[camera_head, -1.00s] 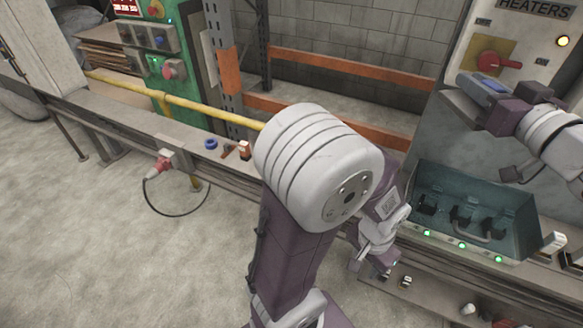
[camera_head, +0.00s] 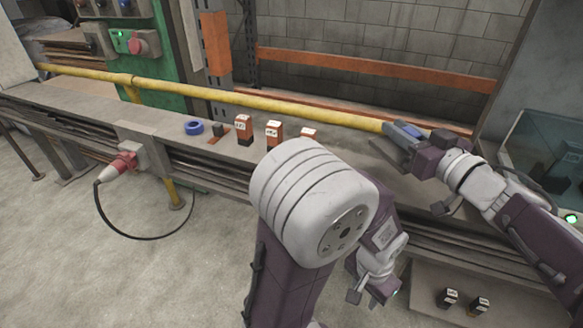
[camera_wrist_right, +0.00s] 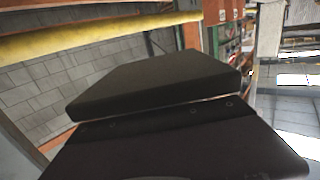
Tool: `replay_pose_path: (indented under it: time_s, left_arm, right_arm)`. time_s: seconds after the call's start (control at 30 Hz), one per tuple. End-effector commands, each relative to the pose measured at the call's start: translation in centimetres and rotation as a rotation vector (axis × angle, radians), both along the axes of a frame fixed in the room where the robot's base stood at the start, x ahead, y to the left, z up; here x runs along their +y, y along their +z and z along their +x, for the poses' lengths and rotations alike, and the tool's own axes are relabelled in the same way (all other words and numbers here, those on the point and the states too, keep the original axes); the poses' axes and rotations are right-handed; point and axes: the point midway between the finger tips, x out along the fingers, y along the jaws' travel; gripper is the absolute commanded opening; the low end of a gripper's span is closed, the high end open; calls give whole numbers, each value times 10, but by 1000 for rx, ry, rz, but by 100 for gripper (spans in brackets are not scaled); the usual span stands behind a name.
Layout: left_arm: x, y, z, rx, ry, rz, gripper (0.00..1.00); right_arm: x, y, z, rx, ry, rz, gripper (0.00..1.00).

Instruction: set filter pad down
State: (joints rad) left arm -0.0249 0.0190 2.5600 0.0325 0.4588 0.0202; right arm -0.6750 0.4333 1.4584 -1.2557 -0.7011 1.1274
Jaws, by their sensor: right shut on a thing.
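My right gripper (camera_head: 400,142) is above the workbench near the yellow pipe, coming from the right. It is shut on a small flat thing with a blue face (camera_head: 408,130), which I take to be the filter pad; the grey jaws hide most of it. In the right wrist view a dark slab (camera_wrist_right: 155,82) fills the middle, and I cannot tell whether it is the pad or a jaw. My left gripper (camera_head: 370,288) hangs low in front of the bench, apart from the pad. Its jaw opening is not clear.
A blue ring (camera_head: 193,127) and several small labelled boxes, one orange and black (camera_head: 243,130), stand on the bench. The yellow pipe (camera_head: 260,101) runs behind them. A teal bin (camera_head: 545,145) is at the right. My left arm covers the bench's middle.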

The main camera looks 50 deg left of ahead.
Motion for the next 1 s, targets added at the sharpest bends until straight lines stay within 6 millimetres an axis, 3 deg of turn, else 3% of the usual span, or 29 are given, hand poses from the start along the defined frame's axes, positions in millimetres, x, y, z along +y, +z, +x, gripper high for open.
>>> replay_pose_path:
  time_s: [0.27,0.5,0.7,0.9,1.0]
  left_arm:
    - [0,-4,0,0,0,0,36]
    - [0,-53,0,0,0,0,36]
    - [0,-57,0,0,0,0,36]
    - [0,-91,0,0,0,0,36]
    - [0,-88,0,0,0,0,36]
  right_arm:
    - [0,-4,0,0,-1,0,0]
    - [0,-60,0,1,-1,0,0]
    - [-1,-65,0,0,-1,1,0]
    - [-1,-103,0,2,-1,0,0]
    - [-1,-100,0,0,-1,1,0]
